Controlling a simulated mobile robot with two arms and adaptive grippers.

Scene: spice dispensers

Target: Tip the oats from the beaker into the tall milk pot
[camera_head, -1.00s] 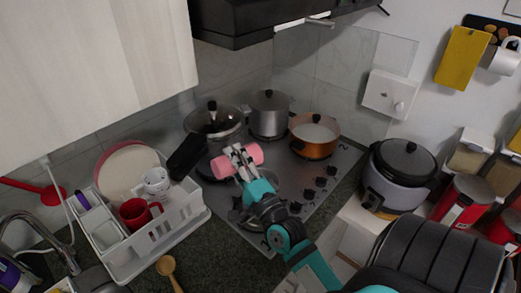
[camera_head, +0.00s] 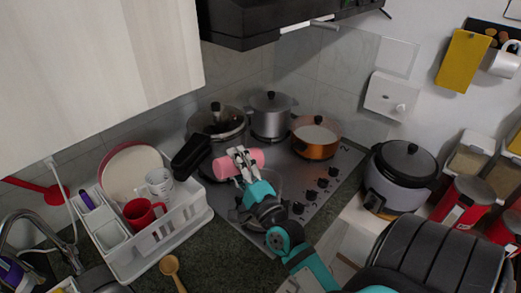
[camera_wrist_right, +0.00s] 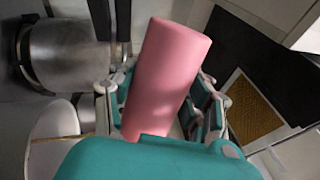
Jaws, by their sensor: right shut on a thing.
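My right gripper (camera_head: 243,165) is shut on the pink beaker (camera_head: 222,167), which lies on its side, nearly level, above the front left of the hob. In the right wrist view the beaker (camera_wrist_right: 165,75) leans between the fingers (camera_wrist_right: 160,110). No oats show, and its mouth cannot be made out. A tall steel pot (camera_head: 270,115) with a dark lid stands at the back of the hob. My left gripper is not in view.
A lidded pot (camera_head: 217,122) stands at the hob's back left. A white dish rack (camera_head: 155,240) with a red mug (camera_head: 142,212) is left of the hob. A rice cooker (camera_head: 398,180) is to the right. The hood (camera_head: 265,22) hangs above.

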